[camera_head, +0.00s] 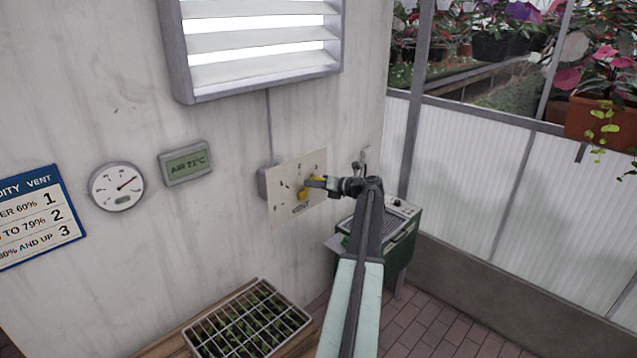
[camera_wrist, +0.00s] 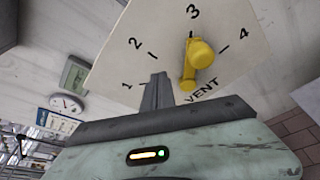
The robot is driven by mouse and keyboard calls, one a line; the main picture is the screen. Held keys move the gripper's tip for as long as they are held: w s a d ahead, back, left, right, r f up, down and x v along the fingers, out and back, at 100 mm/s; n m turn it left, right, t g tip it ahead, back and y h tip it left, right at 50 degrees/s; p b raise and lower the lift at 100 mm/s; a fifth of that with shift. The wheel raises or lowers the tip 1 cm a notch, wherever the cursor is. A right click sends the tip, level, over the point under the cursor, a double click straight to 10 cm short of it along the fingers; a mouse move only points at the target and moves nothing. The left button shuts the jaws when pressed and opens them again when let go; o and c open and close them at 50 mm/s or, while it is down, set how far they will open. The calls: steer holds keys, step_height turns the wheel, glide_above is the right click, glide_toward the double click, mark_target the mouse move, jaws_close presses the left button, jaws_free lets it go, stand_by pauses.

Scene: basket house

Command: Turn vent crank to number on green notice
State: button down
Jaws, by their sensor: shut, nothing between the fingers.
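The vent plate (camera_head: 283,212) is on the wall, marked VENT. In the wrist view the plate (camera_wrist: 110,65) shows numbers 1 to 4 in an arc. Its yellow crank (camera_wrist: 189,72) has its knob toward 3, slightly to the 4 side; the slanted view leaves the exact setting unclear. My gripper (camera_wrist: 157,80) is shut and empty, left of the crank there; contact cannot be told. In the head view my gripper (camera_head: 311,183) overlaps the crank (camera_head: 304,196). The notice (camera_head: 38,217) is blue, not green: partly cropped rows pair humidity ranges with 1, 2, 3.
A round gauge (camera_head: 117,187) has its needle pointing up right. A display (camera_head: 185,163) reads AIR 21°C. A louvred vent (camera_head: 255,92) is above. A seedling tray (camera_head: 250,322) stands below, and a green machine (camera_head: 405,238) stands right of the plate.

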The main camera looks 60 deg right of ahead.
steer(key=s+b, duration=0.1)
steer(key=s, duration=0.9)
steer(key=shift+f+b, duration=0.3)
steer(key=shift+f, duration=0.1)
steer(key=shift+d, duration=0.1)
steer(key=w+a+f+n+g+y, duration=0.25)
steer(key=w+a+n, duration=0.25)
steer(key=w+a, duration=0.4)
steer(key=w+a+f+n+g+y, duration=0.2)
steer(key=w+a+f+n, duration=0.2)
steer(key=w+a+n, duration=0.55)
steer(key=w+a+f+n+g+y, duration=0.1)
steer(key=w+a+f+n+g, duration=0.15)
steer(key=a, duration=0.85)
steer(key=w+a+f+n+g, duration=0.2)
steer(key=a+f+n, duration=0.15)
steer(key=a, duration=0.85)
steer(key=s+a+f+n+g+h, duration=0.1)
steer(key=s+a+f+n+g, duration=0.1)
steer(key=a+n, duration=0.6)
steer(key=s+a+f+n+g+h, duration=0.1)
steer(key=s+a+n+g+h, duration=0.1)
steer(key=a+n, duration=0.5)
steer(key=s+a+f+n+g+h, duration=0.1)
steer(key=a+n, duration=0.7)
steer(key=a, duration=0.9)
steer(key=shift+s+a+f+n+g+h, duration=0.15)
steer(key=shift+s+f+n+g+h, duration=0.2)
steer(key=shift+s+f+g, duration=0.45)
